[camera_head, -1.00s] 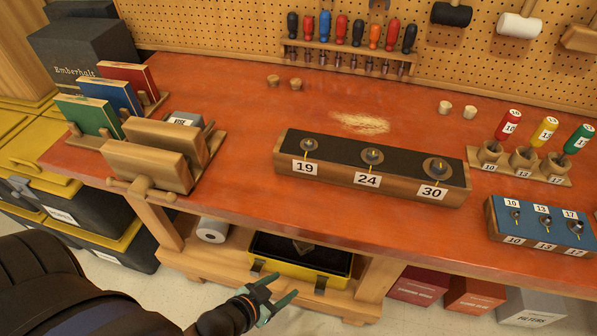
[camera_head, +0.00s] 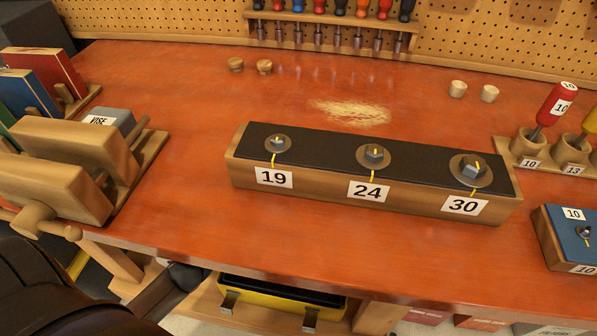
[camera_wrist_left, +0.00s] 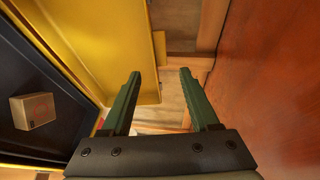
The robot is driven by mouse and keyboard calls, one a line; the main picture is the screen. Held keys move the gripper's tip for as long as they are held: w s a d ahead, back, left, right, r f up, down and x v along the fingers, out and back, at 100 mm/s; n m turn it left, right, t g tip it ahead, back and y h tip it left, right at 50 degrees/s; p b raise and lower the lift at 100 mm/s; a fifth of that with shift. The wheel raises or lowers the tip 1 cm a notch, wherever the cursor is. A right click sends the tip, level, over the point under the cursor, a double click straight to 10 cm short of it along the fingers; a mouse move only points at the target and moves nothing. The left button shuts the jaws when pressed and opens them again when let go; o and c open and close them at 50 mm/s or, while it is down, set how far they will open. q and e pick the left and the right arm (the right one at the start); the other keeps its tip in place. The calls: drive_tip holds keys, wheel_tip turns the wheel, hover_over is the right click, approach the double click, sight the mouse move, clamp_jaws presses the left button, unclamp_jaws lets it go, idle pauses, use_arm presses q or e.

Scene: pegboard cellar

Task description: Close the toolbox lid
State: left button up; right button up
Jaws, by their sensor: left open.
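The toolbox (camera_head: 262,299) sits on the shelf under the workbench, partly cut off by the bench edge in the head view. Its front is yellow with two dark latches, and its dark inside shows. The wrist view shows the dark interior (camera_wrist_left: 28,75) at the left, holding a small brown box (camera_wrist_left: 34,110). A yellow panel (camera_wrist_left: 112,45), seemingly the lid, stands beside the opening. My left gripper (camera_wrist_left: 160,72) is open and empty; the panel is close to its left finger, and I cannot tell whether they touch. In the head view the gripper is hidden. My right gripper is out of view.
The red workbench top (camera_head: 170,190) lies over the toolbox, and a red surface (camera_wrist_left: 270,80) fills the right of the wrist view, close to the gripper. A long bolt block (camera_head: 370,195) and a vise (camera_head: 75,160) stand on the bench.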

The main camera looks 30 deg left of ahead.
use_arm(q)
drive_tip(key=shift+b+x, duration=1.05)
drive_tip(key=shift+x, duration=5.2)
drive_tip(key=shift+a, duration=0.1)
clamp_jaws()
drive_tip(key=shift+w+r, duration=0.1)
drive_tip(key=shift+r, duration=0.05)
